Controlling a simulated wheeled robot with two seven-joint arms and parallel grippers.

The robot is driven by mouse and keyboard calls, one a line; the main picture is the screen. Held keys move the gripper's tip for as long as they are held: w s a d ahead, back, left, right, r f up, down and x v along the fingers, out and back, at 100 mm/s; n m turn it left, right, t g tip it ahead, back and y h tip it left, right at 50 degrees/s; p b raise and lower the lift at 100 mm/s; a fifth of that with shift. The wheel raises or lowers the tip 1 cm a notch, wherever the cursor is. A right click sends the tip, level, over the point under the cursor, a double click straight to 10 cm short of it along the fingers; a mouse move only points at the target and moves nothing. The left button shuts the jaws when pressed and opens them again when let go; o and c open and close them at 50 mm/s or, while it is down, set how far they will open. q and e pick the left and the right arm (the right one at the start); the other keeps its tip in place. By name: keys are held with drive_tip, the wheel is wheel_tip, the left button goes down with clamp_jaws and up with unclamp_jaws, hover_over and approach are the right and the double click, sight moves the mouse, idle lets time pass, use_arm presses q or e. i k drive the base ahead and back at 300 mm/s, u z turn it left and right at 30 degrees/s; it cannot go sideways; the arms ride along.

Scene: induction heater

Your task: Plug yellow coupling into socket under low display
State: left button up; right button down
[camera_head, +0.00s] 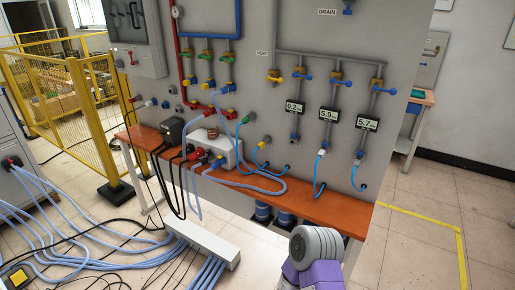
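Three small displays hang on pipes on the grey panel. The left display (294,107) reads about 0.2, the middle display (328,114) about 5.9 and the right display (367,123) about 5.7. A pipe end with a socket (294,136) shows under the left display, with no hose on it. A small yellow coupling (262,144) on a light blue hose sits against the panel, left of and below that socket. Blue hoses with whitish couplings (322,153) hang under the other two displays. Neither gripper shows; only a grey and purple part of my arm is at the bottom.
An orange shelf (325,208) runs below the panel, with a white box (223,148), a black box (172,130) and looped hoses on its left half. Cables cover the floor at left. A yellow fence (95,110) stands at left. Floor at right is clear.

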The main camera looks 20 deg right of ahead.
sight(261, 145)
drive_tip(key=z, duration=0.55)
drive_tip(key=i, duration=0.65)
drive_tip(key=z, duration=0.7)
